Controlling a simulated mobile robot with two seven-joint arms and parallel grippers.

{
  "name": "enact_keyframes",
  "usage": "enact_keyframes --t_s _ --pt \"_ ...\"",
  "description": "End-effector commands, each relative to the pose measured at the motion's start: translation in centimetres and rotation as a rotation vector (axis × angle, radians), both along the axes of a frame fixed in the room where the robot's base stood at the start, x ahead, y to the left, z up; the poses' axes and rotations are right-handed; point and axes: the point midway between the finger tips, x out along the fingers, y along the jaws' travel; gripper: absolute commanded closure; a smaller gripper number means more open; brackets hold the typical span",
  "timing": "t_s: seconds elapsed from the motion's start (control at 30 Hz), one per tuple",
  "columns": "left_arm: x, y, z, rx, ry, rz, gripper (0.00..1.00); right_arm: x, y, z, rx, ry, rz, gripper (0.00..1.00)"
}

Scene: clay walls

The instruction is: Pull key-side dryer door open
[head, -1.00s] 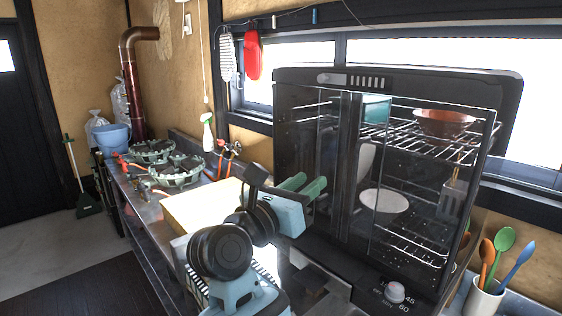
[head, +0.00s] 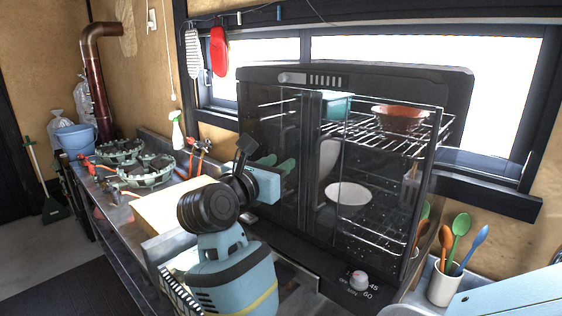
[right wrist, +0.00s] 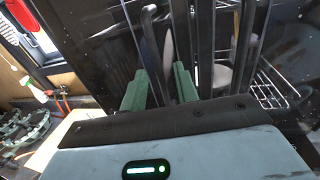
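The dryer (head: 355,76) is a black cabinet with glass front doors, standing on the counter. Dark vertical door bars (head: 306,150) run down its front left of centre. The left glass door (head: 262,125) looks shut; I cannot tell which door is the key-side one. My right gripper (head: 277,164) is at the front of the left door, its two green fingers apart. In the right wrist view the green fingers (right wrist: 160,88) stand apart, with a dark upright bar (right wrist: 153,45) showing between and beyond them. Whether they touch it is unclear. My left gripper is not in view.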

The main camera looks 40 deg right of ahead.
Motion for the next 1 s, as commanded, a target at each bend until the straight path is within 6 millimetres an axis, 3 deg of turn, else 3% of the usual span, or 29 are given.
enact_keyframes --t_s 0.37,0.63,1.0 --pt "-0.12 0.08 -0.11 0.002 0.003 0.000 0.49 0.24 -0.75 -0.10 0.000 0.002 0.000 0.70" --pt "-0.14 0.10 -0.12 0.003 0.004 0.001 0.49 0.22 -0.73 -0.08 -0.001 0.002 0.000 1.00" --pt "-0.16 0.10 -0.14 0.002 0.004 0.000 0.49 0.26 -0.72 -0.08 -0.001 0.002 -0.001 1.00"
